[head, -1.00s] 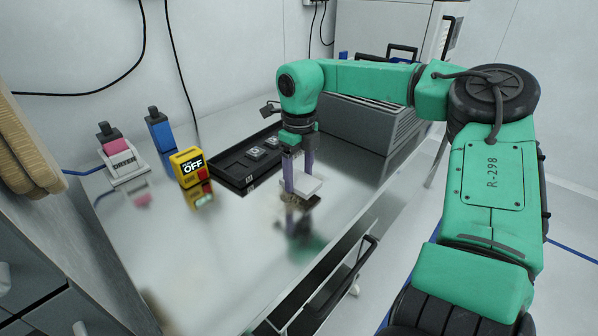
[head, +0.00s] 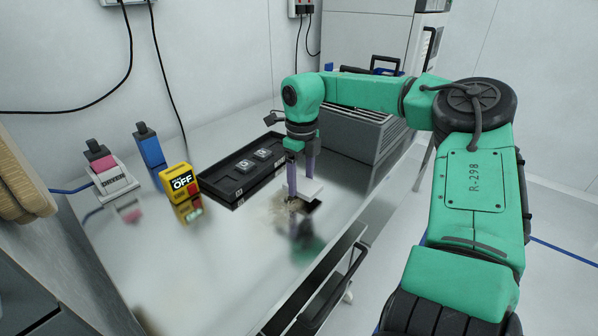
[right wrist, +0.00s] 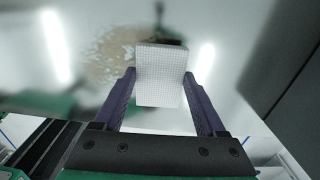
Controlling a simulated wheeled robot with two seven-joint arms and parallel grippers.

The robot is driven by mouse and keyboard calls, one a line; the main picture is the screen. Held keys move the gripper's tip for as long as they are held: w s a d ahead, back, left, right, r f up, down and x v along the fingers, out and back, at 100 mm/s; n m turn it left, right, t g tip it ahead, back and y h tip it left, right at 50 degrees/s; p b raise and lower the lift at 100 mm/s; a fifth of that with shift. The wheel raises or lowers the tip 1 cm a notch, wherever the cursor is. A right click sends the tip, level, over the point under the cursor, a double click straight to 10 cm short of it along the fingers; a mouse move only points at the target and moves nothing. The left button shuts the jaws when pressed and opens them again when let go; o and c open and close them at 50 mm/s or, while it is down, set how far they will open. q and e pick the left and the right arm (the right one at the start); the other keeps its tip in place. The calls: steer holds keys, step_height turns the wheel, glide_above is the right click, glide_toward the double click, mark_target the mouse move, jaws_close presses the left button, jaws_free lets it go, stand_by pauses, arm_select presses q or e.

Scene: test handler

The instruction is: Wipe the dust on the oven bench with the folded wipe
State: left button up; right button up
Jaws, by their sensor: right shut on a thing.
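My right gripper (head: 303,188) is shut on the folded wipe (head: 313,187), a white square pad. In the right wrist view the wipe (right wrist: 160,88) sits between the two purple fingers and shows a fine grid texture. It is low over the shiny oven bench (head: 215,265); I cannot tell whether it touches. A brownish dust patch (head: 272,213) lies on the bench just left of the wipe. It also shows in the right wrist view (right wrist: 112,52), partly hidden by the wipe. My left gripper is not in view.
A black tray (head: 237,183) with small square parts is left of the gripper. A yellow OFF device (head: 179,182), a blue-bodied item (head: 149,148) and a white-and-pink holder (head: 113,180) stand further left. A grey ribbed unit (head: 365,135) is behind. The bench's front left is clear.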

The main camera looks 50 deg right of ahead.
steer(key=shift+f+b, duration=0.5)
steer(key=shift+f, duration=0.2)
steer(key=shift+f, duration=0.3)
stand_by(1.2)
